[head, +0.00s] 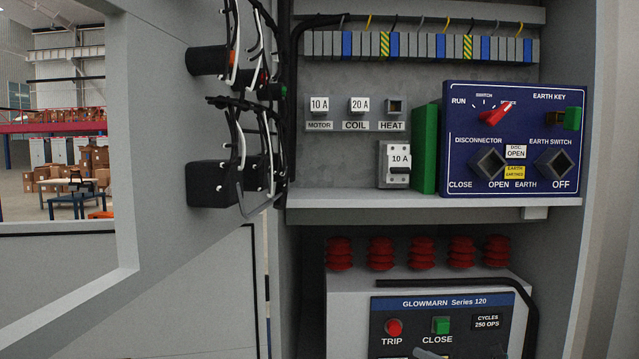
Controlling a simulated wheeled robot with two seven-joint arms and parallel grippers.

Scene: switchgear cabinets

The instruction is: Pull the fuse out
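Three fuse positions sit in a row on the grey back panel. The fuse labelled 10 A (319,104) is above the MOTOR label, and the fuse labelled 20 A (359,105) is above the COIL label. The position above the HEAT label (395,107) shows a dark square opening with no rating label. Below it, a light grey block marked 10 A (398,163) stands at the shelf, with a white bar across its lower part. Whether this block is fixed or loose I cannot tell. Neither of my grippers is in view.
A blue control panel (471,145) with a red selector and a green box (425,150) stand right of the block. The shelf (340,199) is clear at left. Wired dark parts (208,183) are on the open door at left. Red insulators (420,252) are below.

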